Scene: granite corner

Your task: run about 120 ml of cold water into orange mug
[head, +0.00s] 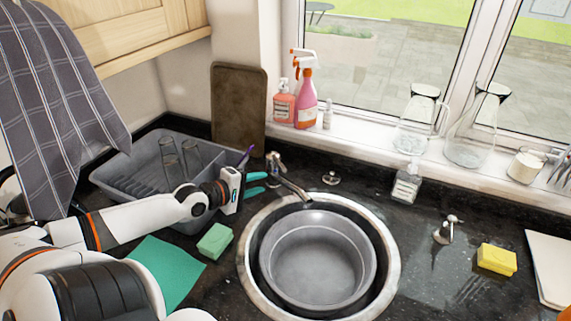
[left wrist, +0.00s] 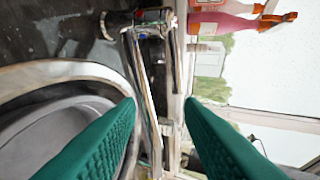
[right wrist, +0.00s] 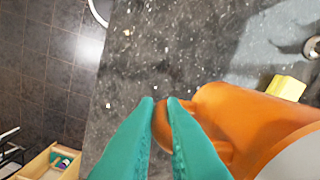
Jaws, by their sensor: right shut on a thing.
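The orange mug (right wrist: 245,115) fills the right of the right wrist view; only an orange sliver (head: 566,314) shows at the head view's bottom right corner. My right gripper (right wrist: 160,105) is shut on the mug's handle, above the dark countertop. The chrome tap (head: 292,187) reaches over the round sink (head: 247,272) from its back left rim. No water stream shows. My left gripper (head: 262,182) is open and empty, its teal fingers pointing at the tap's base. In the left wrist view the tap (left wrist: 145,90) lies beyond and between the open fingers. The mug's inside is hidden.
A grey basin (head: 317,219) sits in the sink. A dish rack (head: 115,178) with glasses stands behind my left arm. A green sponge (head: 215,240) lies left of the sink. A soap bottle (head: 407,182), a chrome fitting (head: 447,231) and a yellow sponge (head: 497,259) are right.

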